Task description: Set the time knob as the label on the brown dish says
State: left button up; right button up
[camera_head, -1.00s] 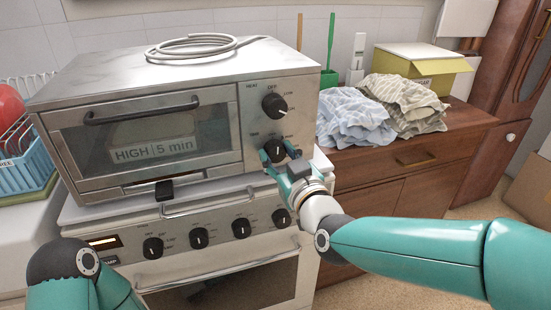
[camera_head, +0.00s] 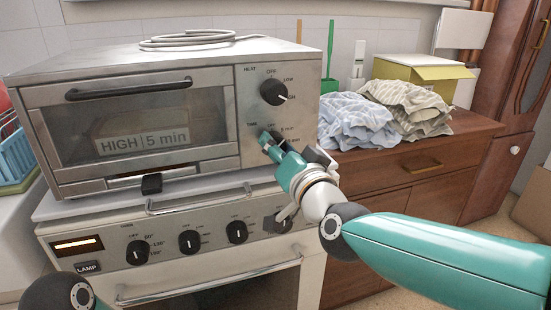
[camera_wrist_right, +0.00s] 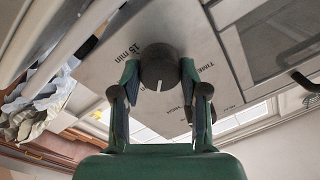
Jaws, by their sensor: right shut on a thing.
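A brown dish (camera_head: 140,127) shows dimly behind the toaster oven's glass door; its label (camera_head: 143,141) reads "HIGH | 5 min". The time knob (camera_head: 273,145) is the lower dark knob on the oven's right panel. My right gripper (camera_head: 271,142) is shut on it and partly hides it. In the right wrist view, the time knob (camera_wrist_right: 159,65) sits between my right gripper's fingers (camera_wrist_right: 159,75), and its white pointer line faces down in the picture. The heat knob (camera_head: 273,92) is above, its pointer toward the HIGH mark. My left gripper is not in view.
The toaster oven (camera_head: 180,70) stands on a stove with its own row of knobs (camera_head: 190,242). A coiled cable (camera_head: 195,42) lies on top.

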jog(key=shift+f+m, duration=0.35)
jog(key=shift+m, duration=0.15)
jog(key=o, duration=1.1)
jog(key=shift+d+r, duration=0.1)
jog(key=shift+o, duration=0.2)
jog(key=shift+r, duration=0.1)
jog(key=v, duration=1.2)
